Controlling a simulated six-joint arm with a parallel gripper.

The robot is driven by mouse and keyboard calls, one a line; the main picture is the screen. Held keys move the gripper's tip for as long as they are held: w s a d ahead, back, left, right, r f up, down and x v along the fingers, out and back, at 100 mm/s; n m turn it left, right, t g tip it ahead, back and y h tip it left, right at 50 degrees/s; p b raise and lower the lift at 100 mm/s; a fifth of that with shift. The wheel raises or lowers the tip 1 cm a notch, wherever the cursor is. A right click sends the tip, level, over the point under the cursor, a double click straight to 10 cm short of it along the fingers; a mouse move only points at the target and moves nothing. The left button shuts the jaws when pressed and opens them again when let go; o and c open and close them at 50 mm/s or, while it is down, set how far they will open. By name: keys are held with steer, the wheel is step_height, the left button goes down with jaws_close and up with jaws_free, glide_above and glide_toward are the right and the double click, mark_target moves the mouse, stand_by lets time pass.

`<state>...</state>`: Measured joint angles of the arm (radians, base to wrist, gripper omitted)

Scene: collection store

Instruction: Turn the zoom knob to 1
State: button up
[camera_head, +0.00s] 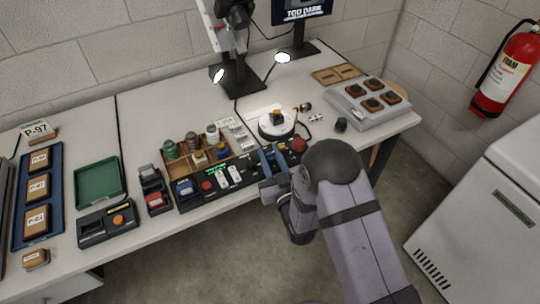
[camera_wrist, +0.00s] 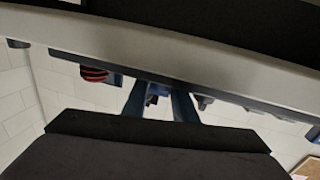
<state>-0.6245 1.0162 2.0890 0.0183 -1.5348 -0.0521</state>
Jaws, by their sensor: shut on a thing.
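The dark control panel (camera_head: 240,184) lies along the front edge of the table, with a small green display, light switches and a red button. My gripper (camera_head: 270,160) is at the panel's right part, its blue fingers reaching down onto it. In the wrist view my gripper (camera_wrist: 160,104) has its two blue fingers around a small dark knob (camera_wrist: 152,99), which is mostly hidden. I take it for the zoom knob, but its label and setting cannot be read. A red knob (camera_head: 299,144) sits just right of my fingers.
A white round stand (camera_head: 268,131) holds a small item behind the panel. A grey tray (camera_head: 348,110) of brown blocks is at right. The monitor (camera_head: 303,12) reads "TOO DARK". Two lamps shine above the table.

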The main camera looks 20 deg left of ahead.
steer(key=shift+f+n+g+y, duration=0.1)
steer(key=shift+n+g+y, duration=0.2)
steer(key=n+g+y+b, duration=0.3)
steer(key=n+g+y, duration=0.1)
steer(key=shift+d, duration=0.1)
steer(key=shift+n+g+y+b, duration=0.35)
steer(key=shift+n+g+y, duration=0.25)
steer(key=shift+g, duration=0.5)
steer(key=shift+n+g+y+b, duration=0.35)
steer(key=shift+n+g, duration=0.35)
steer(key=shift+g, duration=0.4)
steer(key=shift+s, duration=0.1)
steer(key=o, duration=0.7)
steer(key=shift+o, duration=0.2)
